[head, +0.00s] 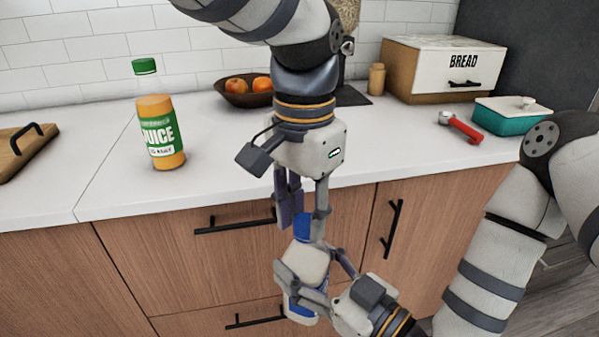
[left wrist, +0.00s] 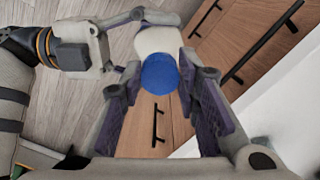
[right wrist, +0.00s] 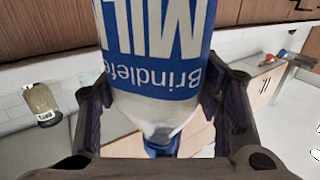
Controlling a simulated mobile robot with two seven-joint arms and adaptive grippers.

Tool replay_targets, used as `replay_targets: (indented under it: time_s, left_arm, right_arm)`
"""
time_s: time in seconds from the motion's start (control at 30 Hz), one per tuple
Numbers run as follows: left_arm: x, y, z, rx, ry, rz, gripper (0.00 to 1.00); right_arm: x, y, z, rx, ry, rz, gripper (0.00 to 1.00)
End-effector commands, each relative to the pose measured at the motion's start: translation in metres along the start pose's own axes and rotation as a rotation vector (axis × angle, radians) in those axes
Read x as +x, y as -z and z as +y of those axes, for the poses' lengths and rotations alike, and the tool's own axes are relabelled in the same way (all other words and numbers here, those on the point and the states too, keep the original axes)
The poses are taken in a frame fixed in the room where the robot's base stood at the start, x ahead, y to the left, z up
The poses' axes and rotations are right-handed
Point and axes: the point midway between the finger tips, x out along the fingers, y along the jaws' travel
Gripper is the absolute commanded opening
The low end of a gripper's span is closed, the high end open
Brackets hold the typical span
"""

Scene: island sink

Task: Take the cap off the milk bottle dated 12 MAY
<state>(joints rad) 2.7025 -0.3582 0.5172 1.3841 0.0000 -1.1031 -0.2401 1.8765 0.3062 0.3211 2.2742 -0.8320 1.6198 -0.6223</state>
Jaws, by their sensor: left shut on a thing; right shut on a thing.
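The milk bottle (head: 310,262) is white with a blue label and a blue cap (head: 302,228), held in the air before the counter front. My right gripper (head: 316,276) is shut around its body; the right wrist view shows the label (right wrist: 155,75) reading MILK upside down between the fingers. No date shows, so I cannot tell whether it is 12 MAY. My left gripper (head: 302,218) is above, pointing down, shut on the cap. The cap (left wrist: 160,73) sits between its fingers in the left wrist view and appears at the bottle's neck; whether it is loose I cannot tell.
A juice bottle (head: 159,125) with a green cap stands on the counter (head: 225,160). Behind are a fruit bowl (head: 233,98), small jar (head: 376,80) and bread box (head: 440,70). A red-handled tool (head: 461,127) and teal container (head: 510,118) are right. Drawer handles (head: 235,228) protrude nearby.

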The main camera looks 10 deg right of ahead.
Motion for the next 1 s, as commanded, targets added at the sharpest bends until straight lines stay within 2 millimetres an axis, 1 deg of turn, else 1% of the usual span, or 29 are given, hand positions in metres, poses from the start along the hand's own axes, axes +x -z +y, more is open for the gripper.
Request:
replay_targets:
  time_s: [0.07, 0.3, 0.33, 0.4, 0.67, 0.73, 0.9, 0.97, 1.0]
  left_arm:
    - [-0.001, 0.002, -0.002, -0.028, 0.012, 0.007, 0.00]
    - [-0.001, 0.002, -0.003, -0.028, 0.014, 0.007, 0.00]
    - [-0.001, 0.002, -0.003, -0.027, 0.014, 0.007, 0.36]
    - [-0.001, 0.002, -0.002, -0.027, 0.013, 0.006, 0.50]
    - [-0.001, 0.001, -0.001, -0.025, 0.009, 0.003, 0.50]
    - [-0.007, 0.001, -0.001, -0.025, 0.010, 0.005, 0.50]
    - [-0.037, 0.001, -0.001, -0.025, 0.009, 0.006, 0.50]
    - [-0.043, 0.001, -0.001, -0.024, 0.009, 0.004, 0.50]
    - [-0.046, 0.001, 0.000, -0.024, 0.008, 0.004, 0.47]
  right_arm:
    - [0.000, 0.001, -0.002, 0.000, 0.006, 0.002, 0.00]
    - [-0.001, 0.001, -0.002, 0.001, 0.006, 0.002, 0.00]
    - [-0.001, 0.001, -0.002, 0.001, 0.006, 0.002, 0.00]
    - [-0.001, 0.001, -0.002, 0.001, 0.006, 0.002, 0.00]
    - [-0.001, 0.001, -0.001, 0.001, 0.002, 0.001, 0.00]
    - [0.000, 0.001, -0.001, 0.001, 0.002, 0.001, 0.00]
    - [0.000, 0.001, 0.000, 0.000, 0.001, 0.002, 0.00]
    - [0.000, 0.001, 0.000, 0.000, 0.001, 0.002, 0.00]
    - [0.000, 0.001, 0.000, 0.000, 0.001, 0.002, 0.00]
